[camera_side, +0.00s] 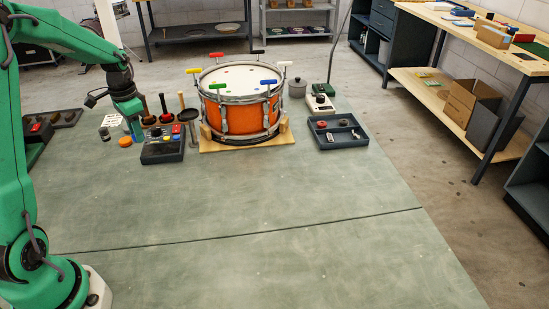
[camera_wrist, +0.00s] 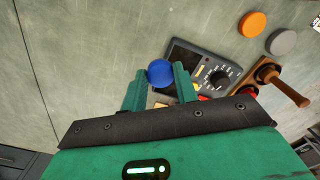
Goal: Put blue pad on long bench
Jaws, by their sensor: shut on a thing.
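The blue pad (camera_wrist: 160,72) is a small round disc between my fingertips in the wrist view. My gripper (camera_wrist: 158,84) is shut on it, beside a dark meter (camera_wrist: 203,66). In the side view my gripper (camera_side: 134,128) hangs low at the left, behind the meter; the pad is too small to make out there. A long wooden bench (camera_side: 470,25) with a lower shelf stands at the back right, far from my gripper. A wide green bench top (camera_side: 250,200) lies under my arm. I cannot tell which one the task calls the long bench.
An orange drum (camera_side: 236,118) with coloured keys on its rim stands on a wooden base. Wooden-handled tools (camera_side: 163,108) and an orange pad (camera_side: 125,141) are close to my gripper. A dark tray (camera_side: 338,132) lies right of the drum. The front of the green top is clear.

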